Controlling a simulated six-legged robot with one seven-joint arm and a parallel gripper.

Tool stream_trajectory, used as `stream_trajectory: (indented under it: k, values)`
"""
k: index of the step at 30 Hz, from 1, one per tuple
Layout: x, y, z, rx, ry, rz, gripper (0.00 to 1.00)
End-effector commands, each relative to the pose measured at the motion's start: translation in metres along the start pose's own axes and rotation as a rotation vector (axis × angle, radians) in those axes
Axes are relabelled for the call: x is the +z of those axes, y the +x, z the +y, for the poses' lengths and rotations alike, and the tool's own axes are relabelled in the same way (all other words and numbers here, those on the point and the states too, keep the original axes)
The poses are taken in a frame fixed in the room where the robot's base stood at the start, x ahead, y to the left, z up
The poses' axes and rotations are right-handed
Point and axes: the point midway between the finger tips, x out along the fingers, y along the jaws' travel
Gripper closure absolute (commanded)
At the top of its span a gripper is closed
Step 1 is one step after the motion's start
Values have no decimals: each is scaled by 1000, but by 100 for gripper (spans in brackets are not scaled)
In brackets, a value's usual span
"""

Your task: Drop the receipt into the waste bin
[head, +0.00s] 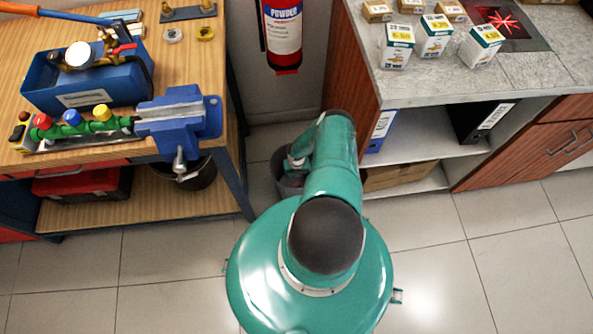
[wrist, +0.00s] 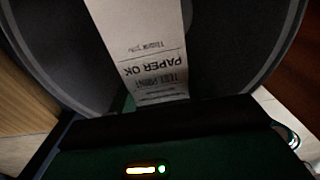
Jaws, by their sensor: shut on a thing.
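The receipt (wrist: 143,45) is a white paper strip with dark print, including "PAPER OK" and "TEST PRINT", in the wrist view. My gripper (wrist: 162,103) is shut on its near end, and the strip extends out over the dark inside of the waste bin (wrist: 230,50). The bin's curved grey rim surrounds the strip on both sides. In the head view the bin (head: 284,184) stands on the floor between workbench and counter, partly covered by my arm. My gripper and the receipt are mostly hidden there. The strip's depth relative to the rim is unclear.
A grey counter (head: 533,68) with shelves and small boxes stands right. A fire extinguisher (head: 283,35) hangs behind the bin. Tiled floor (head: 480,270) is clear in front.

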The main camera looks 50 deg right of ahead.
Motion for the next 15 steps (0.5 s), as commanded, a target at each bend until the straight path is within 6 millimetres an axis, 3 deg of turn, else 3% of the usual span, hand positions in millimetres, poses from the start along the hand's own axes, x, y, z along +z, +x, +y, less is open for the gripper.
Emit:
stream_trajectory:
  k: [3, 4, 7, 15]
  values:
    - [0, 0, 0, 0, 0, 0, 71]
    - [0, 0, 0, 0, 0, 0, 46]
    - [0, 0, 0, 0, 0, 0, 27]
    - [0, 0, 0, 0, 0, 0, 25]
